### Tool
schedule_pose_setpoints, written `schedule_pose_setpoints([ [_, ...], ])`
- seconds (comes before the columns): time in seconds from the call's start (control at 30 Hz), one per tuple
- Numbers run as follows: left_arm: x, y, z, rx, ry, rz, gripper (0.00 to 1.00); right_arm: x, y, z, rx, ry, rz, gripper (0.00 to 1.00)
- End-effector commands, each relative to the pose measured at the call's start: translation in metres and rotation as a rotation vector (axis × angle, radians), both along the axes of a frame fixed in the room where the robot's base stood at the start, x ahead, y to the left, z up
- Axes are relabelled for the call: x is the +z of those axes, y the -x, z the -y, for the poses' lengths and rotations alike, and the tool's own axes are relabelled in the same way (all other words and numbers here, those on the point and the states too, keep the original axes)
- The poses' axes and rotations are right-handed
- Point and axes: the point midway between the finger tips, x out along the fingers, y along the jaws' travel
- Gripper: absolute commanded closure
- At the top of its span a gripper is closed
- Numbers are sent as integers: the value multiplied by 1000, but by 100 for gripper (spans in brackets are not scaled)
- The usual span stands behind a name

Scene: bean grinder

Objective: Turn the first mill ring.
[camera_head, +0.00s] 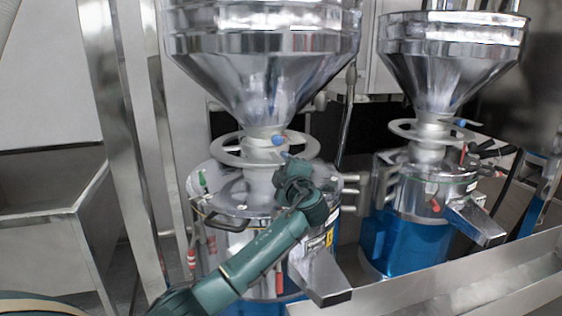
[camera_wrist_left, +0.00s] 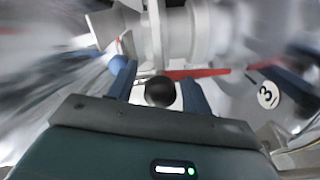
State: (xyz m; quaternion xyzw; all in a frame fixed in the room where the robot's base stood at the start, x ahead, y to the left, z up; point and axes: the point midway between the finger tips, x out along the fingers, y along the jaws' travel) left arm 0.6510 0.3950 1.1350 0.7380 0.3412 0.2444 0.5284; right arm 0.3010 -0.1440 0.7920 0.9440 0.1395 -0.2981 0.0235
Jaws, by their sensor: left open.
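In the left wrist view the open fingers (camera_wrist_left: 157,88) stand either side of a dark round knob (camera_wrist_left: 160,91). I cannot tell whether the fingers touch anything. My right gripper is not in view.
A second mill with its own ring (camera_head: 402,131) stands to the right. The left mill's hopper (camera_head: 262,75) hangs above my gripper, and its metal spout (camera_head: 322,278) juts out below.

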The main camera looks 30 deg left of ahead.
Motion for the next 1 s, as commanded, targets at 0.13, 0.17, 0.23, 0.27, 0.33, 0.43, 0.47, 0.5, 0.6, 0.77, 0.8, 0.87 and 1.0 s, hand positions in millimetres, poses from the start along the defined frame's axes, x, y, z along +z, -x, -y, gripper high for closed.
schedule_pose_setpoints([
  [0.13,1,-10,-10,-1,-1,0,50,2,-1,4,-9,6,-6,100],
  [0.17,1,-11,-12,-1,0,-1,50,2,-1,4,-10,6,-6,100],
  [0.23,0,-12,-14,-2,1,0,50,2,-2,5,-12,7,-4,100],
  [0.27,0,-13,-14,-2,1,0,50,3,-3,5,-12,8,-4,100],
  [0.33,-1,-13,-15,-2,0,0,50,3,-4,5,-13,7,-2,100],
  [0.43,-1,-13,-14,-2,0,0,50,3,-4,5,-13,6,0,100],
  [0.47,-1,-13,-14,-2,0,0,50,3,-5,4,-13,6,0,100],
  [0.5,-1,-13,-14,-2,0,0,50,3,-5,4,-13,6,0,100],
  [0.6,-1,-13,-14,-2,0,0,57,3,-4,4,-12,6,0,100],
  [0.77,-1,-13,-14,-2,0,0,71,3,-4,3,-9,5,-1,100],
  [0.8,-1,-13,-14,-2,0,0,74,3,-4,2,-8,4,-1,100],
  [0.87,-1,-13,-14,-2,0,0,79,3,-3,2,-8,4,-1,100],
  [1.0,-1,-13,-14,-2,1,-1,90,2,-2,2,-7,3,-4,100],
])
